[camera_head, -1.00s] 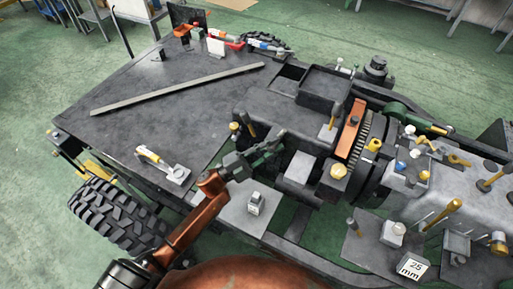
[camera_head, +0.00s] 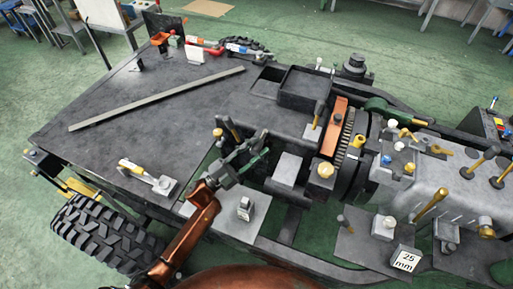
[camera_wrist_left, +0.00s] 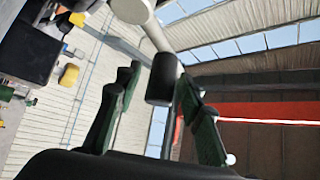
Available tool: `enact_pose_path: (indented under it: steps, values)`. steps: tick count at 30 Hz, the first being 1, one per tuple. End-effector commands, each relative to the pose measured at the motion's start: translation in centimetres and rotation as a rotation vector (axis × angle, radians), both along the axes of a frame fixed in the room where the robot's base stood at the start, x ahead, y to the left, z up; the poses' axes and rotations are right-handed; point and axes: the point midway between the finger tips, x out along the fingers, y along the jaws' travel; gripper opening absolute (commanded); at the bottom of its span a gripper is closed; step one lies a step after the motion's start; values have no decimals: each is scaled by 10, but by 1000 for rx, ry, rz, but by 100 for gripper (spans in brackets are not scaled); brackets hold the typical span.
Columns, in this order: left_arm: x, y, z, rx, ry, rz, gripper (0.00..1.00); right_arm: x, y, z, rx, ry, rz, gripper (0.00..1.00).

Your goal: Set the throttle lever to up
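My left gripper (camera_head: 247,150) is over the machine's middle, just right of a short dark lever (camera_head: 233,129). In the left wrist view my left gripper (camera_wrist_left: 160,100) has its two green-and-black fingers spread apart. A black cylindrical grip (camera_wrist_left: 162,78) on a pale rod shows between them; I cannot tell whether it touches a finger. No label tells which is the throttle lever. My right gripper is not in view.
A flat dark deck (camera_head: 120,115) with a long grey bar (camera_head: 157,98) spans the left. A small grey block (camera_head: 244,208) sits on the plate below my gripper. A block marked "25 mm" (camera_head: 404,259) is at lower right. A tyre (camera_head: 100,232) is at lower left.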

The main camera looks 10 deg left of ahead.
Motion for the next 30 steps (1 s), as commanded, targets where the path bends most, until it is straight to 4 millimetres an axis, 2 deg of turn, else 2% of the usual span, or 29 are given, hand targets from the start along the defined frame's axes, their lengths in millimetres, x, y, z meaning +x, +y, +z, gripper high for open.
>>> enact_pose_path:
  steps: [11,14,21,24,25,26,30]
  values:
    - [0,0,6,2,-3,0,39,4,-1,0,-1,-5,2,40]
    - [0,0,19,3,-6,-2,39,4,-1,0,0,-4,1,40]
    - [-1,-1,69,1,-12,-3,39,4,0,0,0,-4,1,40]
    - [-1,0,88,-2,-15,-5,47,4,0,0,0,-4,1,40]
    - [-1,0,92,-2,-15,-3,47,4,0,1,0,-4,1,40]
    - [-1,1,96,-3,-15,-2,39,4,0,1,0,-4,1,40]
    - [0,1,103,-2,-7,-2,39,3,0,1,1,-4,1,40]
